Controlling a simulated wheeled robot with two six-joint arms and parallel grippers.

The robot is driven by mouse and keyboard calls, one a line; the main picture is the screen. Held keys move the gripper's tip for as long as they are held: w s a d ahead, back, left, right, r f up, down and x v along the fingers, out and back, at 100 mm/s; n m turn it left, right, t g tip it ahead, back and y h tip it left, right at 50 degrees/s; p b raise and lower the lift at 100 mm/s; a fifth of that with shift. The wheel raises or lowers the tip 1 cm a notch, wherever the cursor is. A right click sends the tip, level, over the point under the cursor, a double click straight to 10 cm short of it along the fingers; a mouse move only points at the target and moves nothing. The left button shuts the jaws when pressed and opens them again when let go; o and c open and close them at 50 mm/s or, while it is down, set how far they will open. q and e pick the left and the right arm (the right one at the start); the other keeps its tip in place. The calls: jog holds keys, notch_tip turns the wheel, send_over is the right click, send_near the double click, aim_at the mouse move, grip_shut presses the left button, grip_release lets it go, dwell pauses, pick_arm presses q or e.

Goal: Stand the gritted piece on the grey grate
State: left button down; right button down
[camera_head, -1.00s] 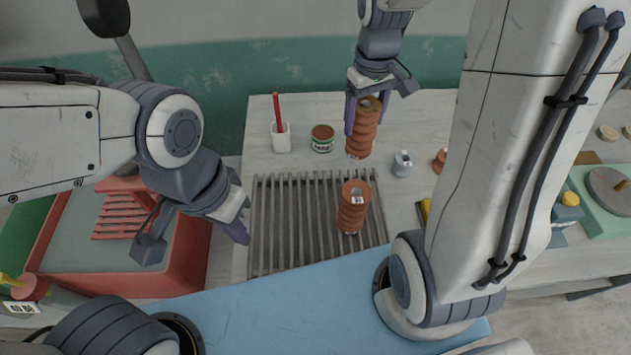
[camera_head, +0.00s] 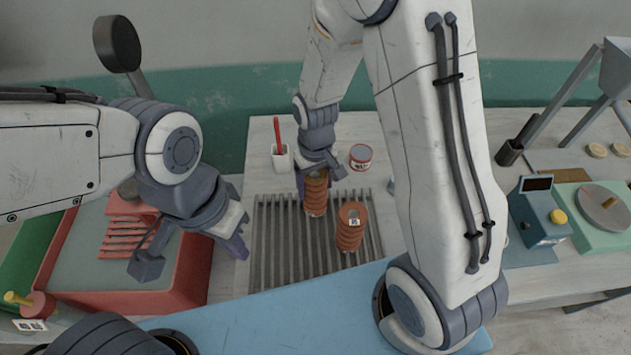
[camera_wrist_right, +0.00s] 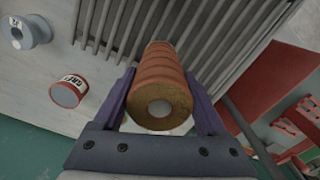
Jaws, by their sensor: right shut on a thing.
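My right gripper (camera_head: 314,178) is shut on a ribbed terracotta cylinder (camera_head: 316,199), held upright over the back part of the grey grate (camera_head: 263,262). In the right wrist view this cylinder (camera_wrist_right: 160,75) sits between both fingers, its rough brown end with a central hole facing the camera. I cannot tell whether its base touches the bars.
A white cup (camera_head: 281,158) with a red handle and a red-white can (camera_head: 361,156) stand behind the grate. A grey spool (camera_wrist_right: 30,32) shows in the right wrist view. A red-rimmed tray (camera_head: 190,275) is at left. The grate's left front is bare.

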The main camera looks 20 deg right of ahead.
jog(key=shift+f, duration=0.15)
grip_release()
notch_tip(320, 180, up, 11)
jog(key=b, duration=0.1)
jog(key=s+a+r+n, duration=0.2)
jog(key=s+a, duration=0.1)
jog(key=s, duration=0.6)
jog(key=s+a+r+n+y, duration=0.1)
jog(key=s+a+r+n, duration=0.1)
jog(key=s, duration=0.7)
jog(key=shift+s+a+n, duration=0.2)
jog(key=shift+a+n, duration=0.3)
jog(key=shift+a, duration=0.65)
jog(key=shift+f, duration=0.1)
notch_tip(320, 180, down, 4)
jog(key=b, duration=0.4)
